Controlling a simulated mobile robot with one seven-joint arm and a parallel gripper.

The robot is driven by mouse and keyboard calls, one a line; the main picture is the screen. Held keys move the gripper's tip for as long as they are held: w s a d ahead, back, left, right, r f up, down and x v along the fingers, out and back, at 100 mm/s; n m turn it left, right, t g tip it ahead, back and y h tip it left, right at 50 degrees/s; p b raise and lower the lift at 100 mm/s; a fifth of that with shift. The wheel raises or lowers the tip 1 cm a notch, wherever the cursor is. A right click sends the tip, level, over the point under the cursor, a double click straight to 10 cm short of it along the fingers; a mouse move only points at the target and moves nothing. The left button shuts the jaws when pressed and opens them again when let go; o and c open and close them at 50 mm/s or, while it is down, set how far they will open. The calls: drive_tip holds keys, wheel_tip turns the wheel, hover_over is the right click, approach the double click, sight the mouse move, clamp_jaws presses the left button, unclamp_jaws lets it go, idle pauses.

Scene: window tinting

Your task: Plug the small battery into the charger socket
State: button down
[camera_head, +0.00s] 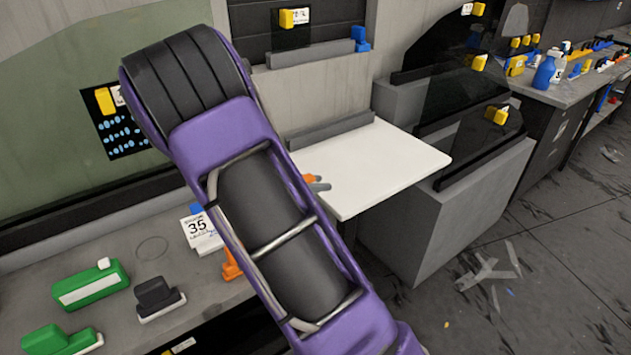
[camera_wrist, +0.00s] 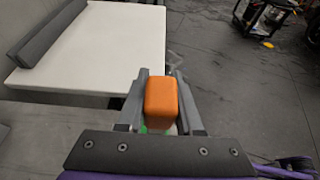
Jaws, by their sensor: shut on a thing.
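My gripper (camera_wrist: 161,105) is shut on an orange block (camera_wrist: 161,100) with rounded edges, which seems to be the small battery. A bit of green shows just below the block. In the head view, an orange piece (camera_head: 309,179) and a grey finger show past my arm, in front of the white board; my arm hides the rest. On the grey counter at left are a green unit with a white strip (camera_head: 92,285), a black unit on a white base (camera_head: 158,298) and another green unit (camera_head: 60,341). I cannot tell which holds the charger socket.
A white board (camera_head: 385,165) juts out beside my gripper; it also shows in the wrist view (camera_wrist: 85,50). A card marked 35 (camera_head: 200,230) and another orange object (camera_head: 231,266) are on the counter (camera_head: 130,250), partly behind my arm. Grey blocks stand at right; the floor beyond has scraps.

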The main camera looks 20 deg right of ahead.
drive_tip(key=shift+f, duration=0.1)
drive_tip(key=shift+f+b, duration=1.9)
drive_tip(key=shift+f, duration=0.9)
drive_tip(key=shift+f+b, duration=1)
drive_tip(key=shift+f, duration=1.1)
drive_tip(key=shift+c, duration=2.4)
unclamp_jaws()
drive_tip(key=p+v, duration=0.1)
drive_tip(key=v, duration=1.6)
drive_tip(key=shift+a+r, duration=0.15)
drive_tip(key=shift+a, duration=0.05)
